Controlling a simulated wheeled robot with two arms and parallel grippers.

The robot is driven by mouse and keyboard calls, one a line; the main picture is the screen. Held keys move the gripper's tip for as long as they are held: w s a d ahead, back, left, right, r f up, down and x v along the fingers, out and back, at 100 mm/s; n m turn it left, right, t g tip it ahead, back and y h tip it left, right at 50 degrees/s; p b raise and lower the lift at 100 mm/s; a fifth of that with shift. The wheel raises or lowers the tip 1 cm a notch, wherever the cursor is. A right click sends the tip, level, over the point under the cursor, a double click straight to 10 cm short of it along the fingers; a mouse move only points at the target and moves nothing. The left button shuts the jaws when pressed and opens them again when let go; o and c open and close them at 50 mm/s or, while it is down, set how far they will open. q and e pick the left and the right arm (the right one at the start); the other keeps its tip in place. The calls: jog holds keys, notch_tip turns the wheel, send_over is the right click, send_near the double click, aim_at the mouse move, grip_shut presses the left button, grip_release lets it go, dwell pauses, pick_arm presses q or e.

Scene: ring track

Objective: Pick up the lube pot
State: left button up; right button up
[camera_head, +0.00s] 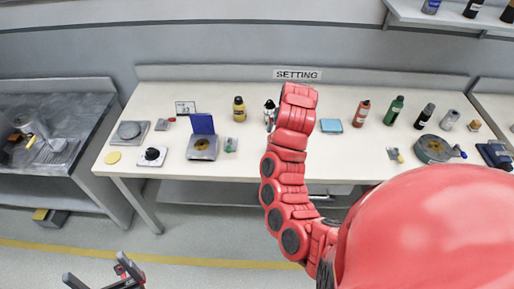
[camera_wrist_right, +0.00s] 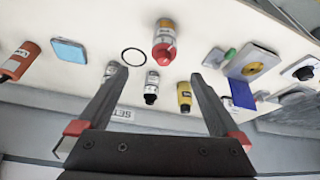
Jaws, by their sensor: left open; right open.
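No label marks the lube pot, so I cannot tell for sure which container it is. In the right wrist view, a red-capped bottle (camera_wrist_right: 164,42) with a pale body and orange band stands beyond my right gripper (camera_wrist_right: 160,76), between the lines of its fingers. The fingers are open with nothing held. A grey-white bottle with a black cap (camera_wrist_right: 151,90) and a yellow bottle (camera_wrist_right: 184,97) show between the fingers; the yellow one is also in the head view (camera_head: 239,110). In the head view my right arm hides its gripper and the red-capped bottle. My left gripper (camera_head: 97,270) is open, low at left, away from the bench.
The white bench (camera_head: 330,150) carries a black ring (camera_wrist_right: 133,57), a blue pad (camera_head: 331,126), an orange bottle (camera_head: 362,113), a green bottle (camera_head: 394,110) and a box with a raised blue lid (camera_head: 202,125). A shelf (camera_head: 450,17) hangs at upper right.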

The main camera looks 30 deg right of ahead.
jog(key=b+x, duration=0.2)
jog(key=x, duration=0.2)
jog(key=b+x, duration=0.2)
jog(key=x, duration=0.2)
jog(key=b+x, duration=0.2)
jog(key=x, duration=0.2)
jog(key=shift+s+a+f+b, duration=0.1)
jog(key=shift+s+a+b, duration=0.15)
jog(key=shift+b, duration=0.15)
jog(key=shift+w+f+p, duration=0.3)
jog(key=shift+p, duration=0.15)
jog(key=x, duration=0.1)
jog(key=p+x, duration=0.1)
jog(key=shift+w+f, duration=0.2)
jog(key=shift+w, duration=0.2)
jog(key=shift+p+x, duration=0.4)
jog(key=shift+x, duration=0.5)
jog(key=shift+s, duration=0.1)
jog(key=shift+c, duration=0.2)
